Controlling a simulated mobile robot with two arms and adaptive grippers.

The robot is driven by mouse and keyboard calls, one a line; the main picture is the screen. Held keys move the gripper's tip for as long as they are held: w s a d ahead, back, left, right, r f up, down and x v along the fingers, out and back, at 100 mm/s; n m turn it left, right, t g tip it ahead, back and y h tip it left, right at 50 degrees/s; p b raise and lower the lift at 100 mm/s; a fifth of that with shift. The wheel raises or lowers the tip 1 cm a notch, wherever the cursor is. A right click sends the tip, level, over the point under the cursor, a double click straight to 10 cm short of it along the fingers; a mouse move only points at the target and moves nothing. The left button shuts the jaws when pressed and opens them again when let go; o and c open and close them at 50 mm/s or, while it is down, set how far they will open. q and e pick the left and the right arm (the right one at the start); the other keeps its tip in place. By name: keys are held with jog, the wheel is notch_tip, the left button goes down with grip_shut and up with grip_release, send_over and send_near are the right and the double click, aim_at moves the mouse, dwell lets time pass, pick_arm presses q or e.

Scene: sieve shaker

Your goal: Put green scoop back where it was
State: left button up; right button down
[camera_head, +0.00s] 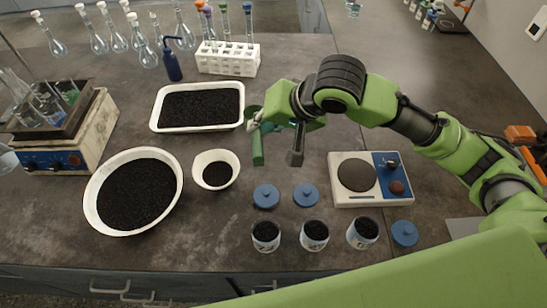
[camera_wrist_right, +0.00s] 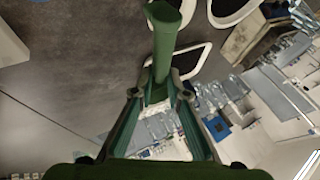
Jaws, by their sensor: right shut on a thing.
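The green scoop (camera_head: 258,150) is held by my right gripper (camera_head: 262,121) above the table, between the black-filled tray and the balance in the head view. Its handle hangs down at the left of the gripper. In the right wrist view, the scoop's thick green handle (camera_wrist_right: 166,35) sticks up from between the two fingertips of the right gripper (camera_wrist_right: 160,95), which is shut on it. The scoop's bowl is hard to make out. My left gripper is not in view.
Around the scoop stand a white tray (camera_head: 154,122), a large bowl (camera_head: 92,215), a small bowl (camera_head: 200,163) and a balance (camera_head: 344,197). Several black-filled jars (camera_head: 315,245) and blue lids (camera_head: 266,195) lie at the front. A tube rack (camera_head: 228,68) stands behind.

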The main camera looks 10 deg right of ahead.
jog(key=s+a+f+n+g+y, duration=0.2)
jog(key=s+a+f+n, duration=0.15)
jog(key=a+f, duration=0.25)
jog(key=w+d+f+p, duration=0.1)
jog(key=w+d+f, duration=0.2)
jog(key=w+d+f+p, duration=0.1)
jog(key=w+d+f, duration=0.1)
jog(key=w+d, duration=0.1)
jog(key=w+d+f, duration=0.3)
jog(key=d, duration=0.1)
jog(key=shift+f+p, duration=0.3)
jog(key=shift+p, duration=0.1)
jog(key=shift+w+d+f, duration=0.25)
jog(key=shift+d+f, duration=0.05)
jog(key=shift+f, duration=0.25)
notch_tip(320, 180, down, 3)
jog(key=shift+d+r+p, duration=0.1)
jog(key=shift+d+p, duration=0.05)
jog(key=shift+p, duration=0.5)
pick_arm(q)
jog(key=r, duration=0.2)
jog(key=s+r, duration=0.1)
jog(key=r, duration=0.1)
pick_arm(e)
jog(key=shift+w+f, duration=0.1)
jog(key=shift+f, duration=0.2)
jog(key=c, duration=2)
grip_release()
